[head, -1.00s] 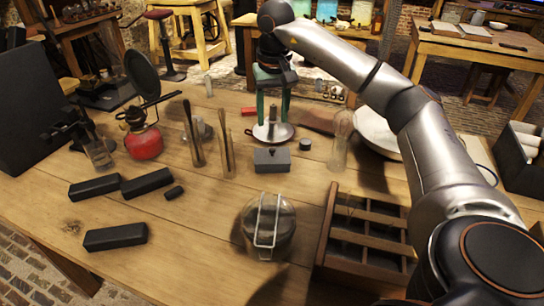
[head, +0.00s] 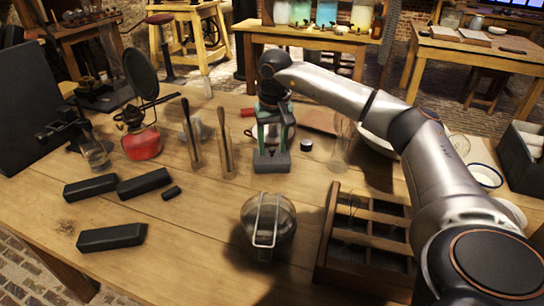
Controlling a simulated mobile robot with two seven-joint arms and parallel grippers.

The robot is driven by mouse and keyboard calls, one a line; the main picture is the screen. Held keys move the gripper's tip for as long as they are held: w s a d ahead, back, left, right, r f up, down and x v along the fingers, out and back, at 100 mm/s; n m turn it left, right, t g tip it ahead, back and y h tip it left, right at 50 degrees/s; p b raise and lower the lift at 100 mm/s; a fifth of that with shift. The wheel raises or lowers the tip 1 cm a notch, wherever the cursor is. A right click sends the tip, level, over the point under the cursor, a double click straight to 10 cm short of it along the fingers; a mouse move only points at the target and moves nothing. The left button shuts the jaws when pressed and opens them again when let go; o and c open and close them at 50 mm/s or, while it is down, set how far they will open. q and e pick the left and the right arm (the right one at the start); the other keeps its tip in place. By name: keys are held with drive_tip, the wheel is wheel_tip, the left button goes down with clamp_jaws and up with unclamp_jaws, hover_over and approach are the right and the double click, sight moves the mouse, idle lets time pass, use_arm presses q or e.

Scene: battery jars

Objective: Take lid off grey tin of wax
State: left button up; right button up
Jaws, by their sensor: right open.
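The grey tin (head: 272,165), a small box-shaped tin, sits in the middle of the wooden table. Its lid appears to be on, but the top is largely hidden by my right gripper. My left gripper is not in view.
A small dark round piece (head: 306,145) and a clear glass (head: 341,142) stand right of the tin. Upright wooden sticks (head: 227,152) are left. A wire-clasped glass jar (head: 268,228) and wooden compartment box (head: 368,240) are in front. Dark blocks (head: 111,237) lie left.

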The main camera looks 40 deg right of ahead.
clamp_jaws()
drive_tip(key=shift+r, duration=0.1)
idle(0.5)
